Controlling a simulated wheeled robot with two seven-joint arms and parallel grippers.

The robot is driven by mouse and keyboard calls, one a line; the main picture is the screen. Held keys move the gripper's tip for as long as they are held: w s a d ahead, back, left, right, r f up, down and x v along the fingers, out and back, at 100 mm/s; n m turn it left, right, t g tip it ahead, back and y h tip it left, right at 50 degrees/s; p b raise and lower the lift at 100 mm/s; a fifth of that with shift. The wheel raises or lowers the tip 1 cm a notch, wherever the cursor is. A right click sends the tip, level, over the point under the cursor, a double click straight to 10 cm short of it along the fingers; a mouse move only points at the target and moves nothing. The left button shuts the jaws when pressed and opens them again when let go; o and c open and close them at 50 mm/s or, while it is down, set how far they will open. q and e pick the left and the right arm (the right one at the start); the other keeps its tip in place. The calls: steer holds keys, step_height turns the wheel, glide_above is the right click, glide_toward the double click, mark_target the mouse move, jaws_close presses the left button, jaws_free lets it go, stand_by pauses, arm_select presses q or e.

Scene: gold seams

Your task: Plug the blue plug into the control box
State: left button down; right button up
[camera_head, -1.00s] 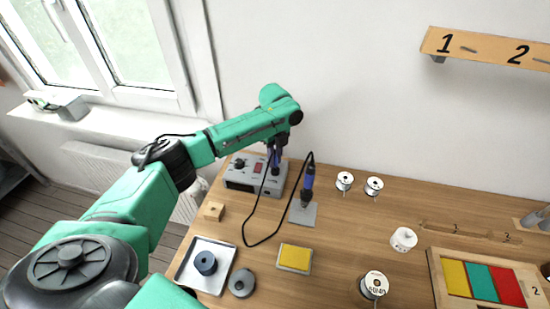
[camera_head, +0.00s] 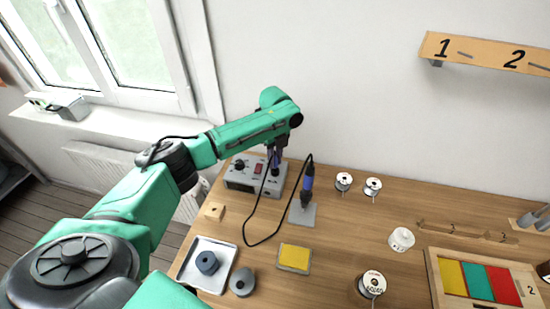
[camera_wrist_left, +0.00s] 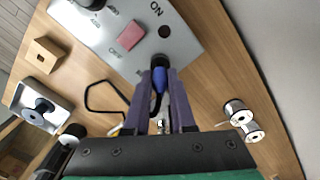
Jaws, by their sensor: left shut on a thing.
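The grey control box (camera_head: 240,185) stands at the back left of the workbench, with a red switch and black knobs; it also fills the top of the left wrist view (camera_wrist_left: 178,45). My left gripper (camera_head: 275,166) is at the box's right side, and its purple fingers (camera_wrist_left: 160,90) are shut on the blue plug (camera_wrist_left: 159,79). In the wrist view the plug lies over the box's edge; I cannot tell whether it is in a socket. A black cable (camera_head: 246,222) loops from this area to the blue-handled soldering iron (camera_head: 308,183) in its stand. My right gripper is not in view.
A wooden block (camera_head: 214,211), a white tray (camera_head: 188,272) with a dark round part, a yellow sponge (camera_head: 294,257) and several spools (camera_head: 343,181) stand around the bench. A compartment tray (camera_head: 437,277) is at the right. Clear wood lies mid-bench.

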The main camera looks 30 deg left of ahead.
arm_select(q)
steer(key=shift+f, duration=0.6)
stand_by(0.5)
stand_by(0.3)
steer(key=shift+f, duration=0.45)
stand_by(0.6)
steer(key=shift+p, duration=0.4)
stand_by(0.3)
steer(key=shift+c, duration=1)
jaws_free()
steer(key=shift+r, duration=0.1)
